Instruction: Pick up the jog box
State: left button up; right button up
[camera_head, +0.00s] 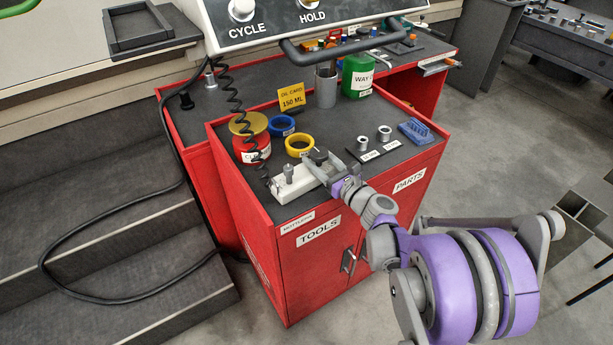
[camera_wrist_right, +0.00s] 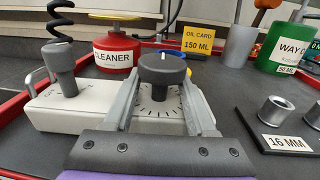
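The jog box is a white box (camera_head: 292,187) on the red cabinet's dark top, near its front left corner. It carries a grey stick and a dark round knob (camera_head: 317,155). In the right wrist view the box (camera_wrist_right: 60,108) spans the left and middle, with the knob (camera_wrist_right: 163,72) over a dial of black marks. My right gripper (camera_head: 322,163) is at the knob end of the box. Its two grey fingers (camera_wrist_right: 160,88) stand apart, one on each side of the knob; whether they touch it is unclear. My left gripper is out of view.
A red cleaner can (camera_wrist_right: 116,50), blue and yellow rings (camera_head: 299,146), and an oil card (camera_head: 291,97) stand behind the box. Metal sockets (camera_head: 362,143) sit on a plate to the right. A black coiled cord (camera_head: 238,110) hangs at the left.

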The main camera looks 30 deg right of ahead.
grip_shut()
dwell(1.3)
